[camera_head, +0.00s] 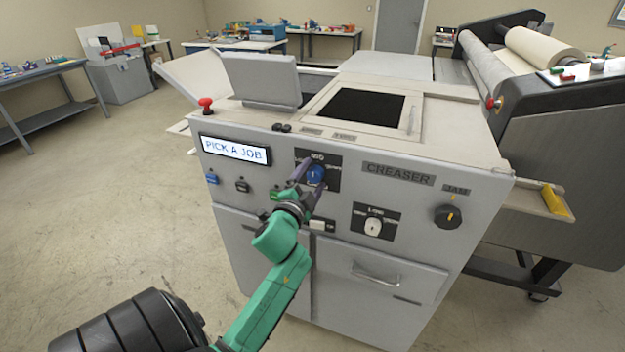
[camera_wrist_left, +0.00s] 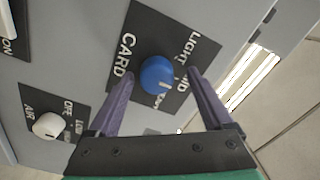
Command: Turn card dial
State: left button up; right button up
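The blue card dial (camera_head: 316,174) sits on a black plate on the grey creaser's front panel. In the left wrist view the dial (camera_wrist_left: 156,76) shows a pale pointer mark at its lower edge, and the plate around it reads CARD, LIGHT and a partly covered word. My left gripper (camera_head: 305,171) is at the dial. In the left wrist view my left gripper (camera_wrist_left: 161,70) is open, with one purple finger on each side of the dial and gaps between fingers and knob. The display (camera_head: 235,150) reads PICK A JOB. My right gripper is not in view.
A white air dial (camera_head: 373,227) sits to the right and below, with a black jam knob (camera_head: 447,216) further right. A red mushroom button (camera_head: 206,104) stands on the machine's top left corner. Open floor lies to the left.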

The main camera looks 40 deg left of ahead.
pick_arm(q)
jog(key=shift+w+a+f, duration=0.1)
jog(key=shift+w+f, duration=0.05)
jog(key=shift+f, duration=0.05)
jog(key=b+v, duration=0.3)
jog(key=v, duration=1.1)
jog(key=shift+s, duration=0.3)
